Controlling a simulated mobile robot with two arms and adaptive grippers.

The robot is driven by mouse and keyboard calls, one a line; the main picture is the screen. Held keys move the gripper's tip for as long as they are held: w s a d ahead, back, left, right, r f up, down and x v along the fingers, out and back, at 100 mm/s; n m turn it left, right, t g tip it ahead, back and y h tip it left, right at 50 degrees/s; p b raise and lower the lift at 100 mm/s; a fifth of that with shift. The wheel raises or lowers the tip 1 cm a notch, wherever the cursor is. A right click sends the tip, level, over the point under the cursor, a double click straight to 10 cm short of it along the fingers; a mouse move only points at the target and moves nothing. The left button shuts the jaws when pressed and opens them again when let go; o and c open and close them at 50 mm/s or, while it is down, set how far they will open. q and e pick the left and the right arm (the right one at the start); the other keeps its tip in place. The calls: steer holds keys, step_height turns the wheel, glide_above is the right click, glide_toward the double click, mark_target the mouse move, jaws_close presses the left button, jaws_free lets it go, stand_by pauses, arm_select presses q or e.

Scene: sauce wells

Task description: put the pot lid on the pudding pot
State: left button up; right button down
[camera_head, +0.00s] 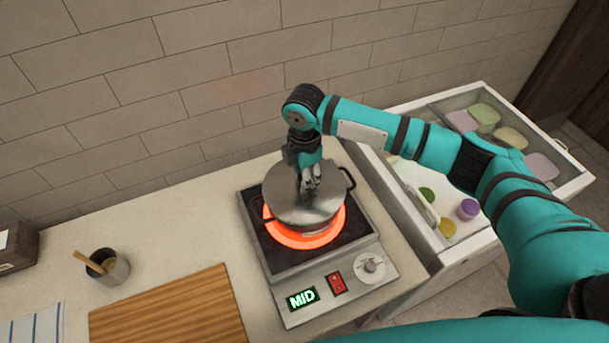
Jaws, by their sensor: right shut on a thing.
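The grey metal pudding pot (327,225) stands on the glowing orange ring of a hot plate. One dark side handle shows at its right. The pot lid (283,191) is a grey disc over the pot's mouth and hides its inside. My right gripper (309,188) comes down from above and is shut on the pot lid near its middle. The fingers hide the lid's knob. I cannot tell whether the lid rests fully on the rim or hangs just above it. My left gripper is not in view.
The hot plate (268,262) shows MID, with a red switch and a knob (370,264) in front. A cutting board (165,312) and a cup with a wooden stick (110,267) are at left. An open drawer (408,172) with containers is at right. A tiled wall stands behind.

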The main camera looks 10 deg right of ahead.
steer(key=shift+f+p, duration=0.4)
steer(key=shift+f, duration=0.25)
stand_by(0.8)
steer(key=c, duration=1)
jaws_free()
